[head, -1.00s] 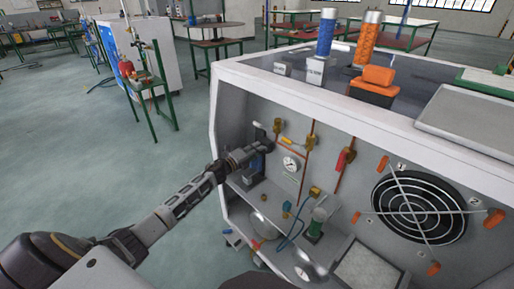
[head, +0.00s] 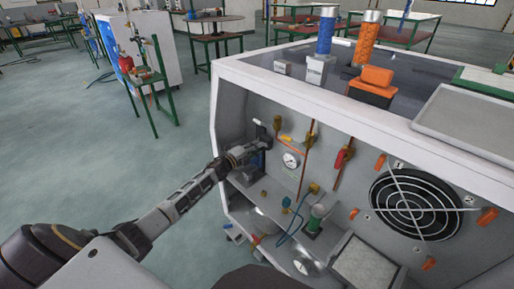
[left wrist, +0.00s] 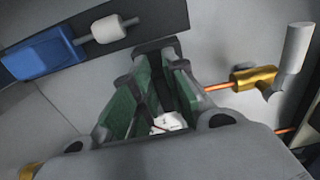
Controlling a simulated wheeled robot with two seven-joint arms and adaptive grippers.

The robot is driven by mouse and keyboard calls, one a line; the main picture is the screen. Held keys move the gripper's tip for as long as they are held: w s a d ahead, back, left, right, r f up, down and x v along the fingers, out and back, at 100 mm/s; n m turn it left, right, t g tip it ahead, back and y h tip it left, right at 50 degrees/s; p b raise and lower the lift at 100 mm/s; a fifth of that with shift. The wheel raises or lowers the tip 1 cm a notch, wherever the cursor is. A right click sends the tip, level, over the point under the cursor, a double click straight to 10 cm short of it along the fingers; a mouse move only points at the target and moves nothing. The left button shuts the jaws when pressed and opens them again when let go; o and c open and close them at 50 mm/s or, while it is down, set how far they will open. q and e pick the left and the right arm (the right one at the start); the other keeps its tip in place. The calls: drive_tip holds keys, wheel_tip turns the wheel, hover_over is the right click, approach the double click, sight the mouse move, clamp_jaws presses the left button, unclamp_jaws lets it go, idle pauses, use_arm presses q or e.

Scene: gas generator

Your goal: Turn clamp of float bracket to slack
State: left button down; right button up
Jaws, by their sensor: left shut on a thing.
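My left gripper (head: 264,145) reaches into the left side of the open white generator housing, at the float bracket. A dark plate (left wrist: 100,38) with a blue block (left wrist: 45,52) and a pale cylinder lies beyond the fingers at the upper left. My right gripper does not show.
A brass fitting (left wrist: 252,78) with a grey handle stands close right of the fingers in the wrist view. A gauge (head: 291,160), a red-handled valve (head: 343,157) and a fan grille (head: 415,204) lie to the right. A shelf is below; open floor lies left of the housing.

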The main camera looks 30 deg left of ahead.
use_arm(q)
drive_tip(key=c, duration=1.4)
unclamp_jaws()
drive_tip(key=shift+c, duration=0.2)
drive_tip(key=shift+s+a, duration=0.1)
drive_tip(key=shift+s, duration=0.05)
drive_tip(key=v, duration=1.1)
drive_tip(key=shift+s, duration=0.35)
drive_tip(key=shift+a, duration=0.1)
drive_tip(key=shift+f, duration=0.1)
